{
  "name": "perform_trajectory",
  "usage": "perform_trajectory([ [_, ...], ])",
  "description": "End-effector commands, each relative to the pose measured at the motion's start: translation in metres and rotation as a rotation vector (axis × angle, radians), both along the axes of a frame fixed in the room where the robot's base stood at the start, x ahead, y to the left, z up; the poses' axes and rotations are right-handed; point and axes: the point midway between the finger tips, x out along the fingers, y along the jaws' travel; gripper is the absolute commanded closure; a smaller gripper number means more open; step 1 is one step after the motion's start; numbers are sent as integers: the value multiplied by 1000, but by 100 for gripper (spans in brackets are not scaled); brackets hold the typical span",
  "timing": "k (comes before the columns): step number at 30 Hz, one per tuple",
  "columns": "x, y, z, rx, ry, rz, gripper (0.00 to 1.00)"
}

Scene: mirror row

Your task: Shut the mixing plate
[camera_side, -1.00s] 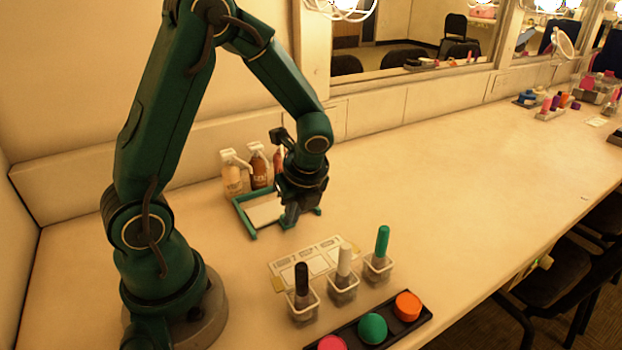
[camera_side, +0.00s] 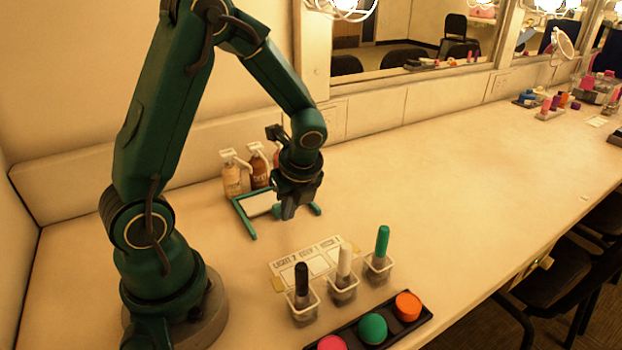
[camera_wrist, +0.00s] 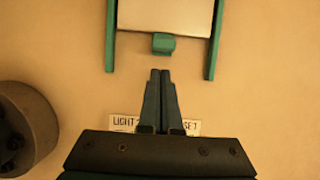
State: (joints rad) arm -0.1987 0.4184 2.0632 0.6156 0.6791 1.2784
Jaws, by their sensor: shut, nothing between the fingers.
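The mixing plate (camera_side: 260,204) is a white slab in a green three-sided frame (camera_side: 242,217) on the counter near the wall. In the wrist view the plate (camera_wrist: 165,14) lies between two green rails, with a small green tab (camera_wrist: 163,44) at its near edge. The plate sits toward the back, with bare counter between the front ends of the rails. My gripper (camera_side: 289,214) is shut and empty, pointing down at the front of the frame and hiding part of it. In the wrist view its fingertips (camera_wrist: 160,74) are apart from the tab, on its near side.
Bottles (camera_side: 232,175) stand behind the frame. In front lie a lettered card (camera_side: 309,259), three clear cups holding black, white and green-topped sticks, and a black tray (camera_side: 427,314) with pink, green and orange rounds.

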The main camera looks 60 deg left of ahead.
Motion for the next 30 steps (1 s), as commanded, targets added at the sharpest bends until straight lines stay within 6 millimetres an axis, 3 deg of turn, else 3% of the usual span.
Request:
perform_trajectory([
  [3,2,-22,4,-3,-7,-4,100],
  [12,2,-44,66,-5,-11,-1,100],
  [21,2,-55,94,-7,-16,1,100],
  [25,0,-56,111,-12,-75,6,100],
  [30,-20,-68,135,-88,-245,130,100],
])
